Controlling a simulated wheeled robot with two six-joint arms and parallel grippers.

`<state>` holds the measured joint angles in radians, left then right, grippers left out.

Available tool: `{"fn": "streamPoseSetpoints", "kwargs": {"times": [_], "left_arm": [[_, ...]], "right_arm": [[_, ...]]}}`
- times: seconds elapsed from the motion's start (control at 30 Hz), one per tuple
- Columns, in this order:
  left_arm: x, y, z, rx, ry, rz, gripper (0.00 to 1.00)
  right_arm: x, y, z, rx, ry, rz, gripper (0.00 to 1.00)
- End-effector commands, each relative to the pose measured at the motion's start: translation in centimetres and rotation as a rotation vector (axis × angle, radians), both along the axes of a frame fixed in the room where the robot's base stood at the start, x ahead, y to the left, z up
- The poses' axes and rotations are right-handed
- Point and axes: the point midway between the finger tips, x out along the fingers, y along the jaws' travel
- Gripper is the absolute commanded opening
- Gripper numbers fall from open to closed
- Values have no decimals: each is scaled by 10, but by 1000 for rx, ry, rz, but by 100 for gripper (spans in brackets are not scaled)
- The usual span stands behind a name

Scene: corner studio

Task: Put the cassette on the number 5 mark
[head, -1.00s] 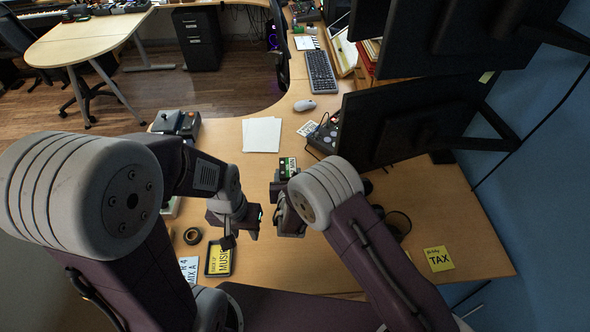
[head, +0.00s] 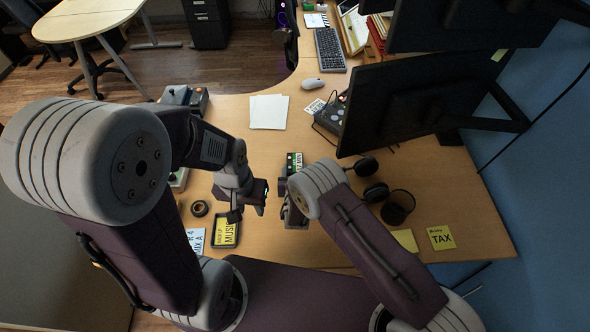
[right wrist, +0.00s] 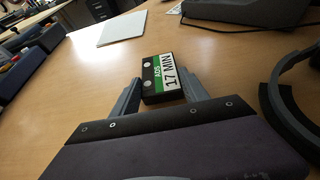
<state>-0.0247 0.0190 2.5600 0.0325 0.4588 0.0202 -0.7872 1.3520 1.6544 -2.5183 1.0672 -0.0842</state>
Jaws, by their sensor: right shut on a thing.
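The cassette (head: 294,161) is black with a green and white label; in the right wrist view the label (right wrist: 168,73) reads "ADS 17 MIN". My right gripper (head: 291,183) is shut on it, with one finger along each side in the right wrist view (right wrist: 162,90). Whether the cassette touches the desk is hard to tell. My left gripper (head: 262,196) is to the left of the right one, over the desk, apart from the cassette; its jaw opening is unclear. I cannot make out a number 5 mark in these views.
A yellow-labelled "MUSIC" item (head: 225,232) and a tape roll (head: 200,208) lie at the front left. White paper (head: 269,111) lies farther back; desk between is clear.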

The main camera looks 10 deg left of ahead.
Motion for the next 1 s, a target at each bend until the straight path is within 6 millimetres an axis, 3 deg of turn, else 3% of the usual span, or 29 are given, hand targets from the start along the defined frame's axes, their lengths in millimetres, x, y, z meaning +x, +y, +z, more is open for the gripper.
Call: {"fn": "streamPoseSetpoints", "kwargs": {"times": [0.17, 0.2, 0.27, 0.67, 1.0], "left_arm": [[0, 0, -4, 0, 0, 0, 36], [0, 0, -4, 0, 0, 0, 36], [0, 0, -3, 0, 0, 0, 36], [0, 0, 2, 0, 0, 0, 36], [0, 0, 6, 0, 0, 0, 36]], "right_arm": [[0, 0, -4, 0, 0, 0, 11], [0, 0, -3, 0, 0, 0, 58], [0, 0, -2, 0, 0, 0, 74], [-2, 0, 3, -1, 1, 0, 74], [-70, -12, 30, -2, 2, 5, 74]]}}
